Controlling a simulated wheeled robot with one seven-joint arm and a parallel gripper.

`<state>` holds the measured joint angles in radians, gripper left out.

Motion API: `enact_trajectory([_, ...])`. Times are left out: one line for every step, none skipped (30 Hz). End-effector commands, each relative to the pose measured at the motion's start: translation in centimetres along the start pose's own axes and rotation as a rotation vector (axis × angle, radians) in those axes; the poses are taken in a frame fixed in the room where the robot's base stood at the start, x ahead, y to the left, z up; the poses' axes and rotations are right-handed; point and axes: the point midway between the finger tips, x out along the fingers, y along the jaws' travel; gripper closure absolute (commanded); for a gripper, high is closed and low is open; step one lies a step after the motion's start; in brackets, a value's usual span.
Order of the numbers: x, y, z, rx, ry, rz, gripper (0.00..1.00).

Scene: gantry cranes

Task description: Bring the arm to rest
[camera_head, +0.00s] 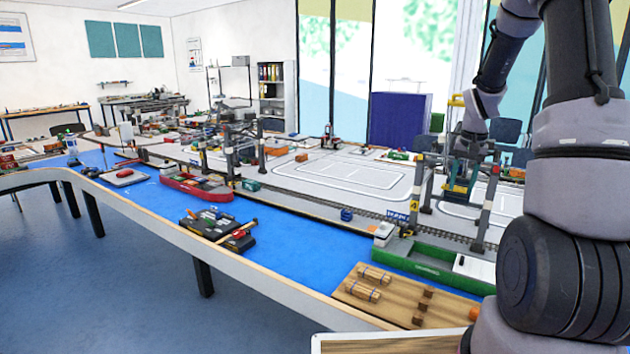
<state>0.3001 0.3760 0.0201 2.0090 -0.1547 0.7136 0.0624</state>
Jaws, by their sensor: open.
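My arm (575,150) rises along the right side, bends near the top edge and comes down toward a grey gantry crane (487,208) marked 4. My gripper (466,165) points down at the crane's upper part, small and dark against it. It is open, and I see nothing held in it. The crane's beam and legs overlap it, so I cannot tell whether it touches the crane. The crane straddles a rail track beside the blue water strip. Another gantry crane (229,155) stands further left along the quay.
A green barge (425,262) and a wooden board (395,308) with log bundles lie near the front right. A red boat (196,186) and a dark boat (218,229) sit on the blue strip (290,245). The floor (120,290) at left is clear.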

Motion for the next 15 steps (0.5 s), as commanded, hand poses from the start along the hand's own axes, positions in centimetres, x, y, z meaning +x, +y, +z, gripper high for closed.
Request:
enact_trajectory([-2.8,-0.9,1.0,-0.010,0.029,-0.016,0.53])
enact_trajectory([-4.1,-1.3,1.6,-0.014,0.041,-0.025,0.53])
enact_trajectory([-5.8,-1.8,2.5,-0.021,0.057,-0.037,0.53])
enact_trajectory([-7.1,-2.2,3.1,-0.025,0.070,-0.046,0.53])
enact_trajectory([-8.3,-2.5,3.9,-0.031,0.082,-0.056,0.53])
enact_trajectory([-9.9,-2.9,4.9,-0.037,0.099,-0.069,0.53])
enact_trajectory([-11.0,-3.2,5.7,-0.040,0.109,-0.080,0.53])
enact_trajectory([-12.1,-3.4,6.5,-0.045,0.121,-0.091,0.53])
enact_trajectory([-13.6,-3.8,7.7,-0.052,0.138,-0.105,0.53])
enact_trajectory([-14.6,-3.9,8.6,-0.057,0.149,-0.116,0.53])
enact_trajectory([-15.5,-4.1,9.5,-0.062,0.160,-0.127,0.53])
enact_trajectory([-16.8,-4.3,10.8,-0.069,0.174,-0.143,0.53])
enact_trajectory([-17.7,-4.4,11.7,-0.074,0.186,-0.155,0.53])
enact_trajectory([-18.5,-4.5,12.7,-0.080,0.197,-0.168,0.53])
enact_trajectory([-19.5,-4.6,14.0,-0.087,0.210,-0.184,0.53])
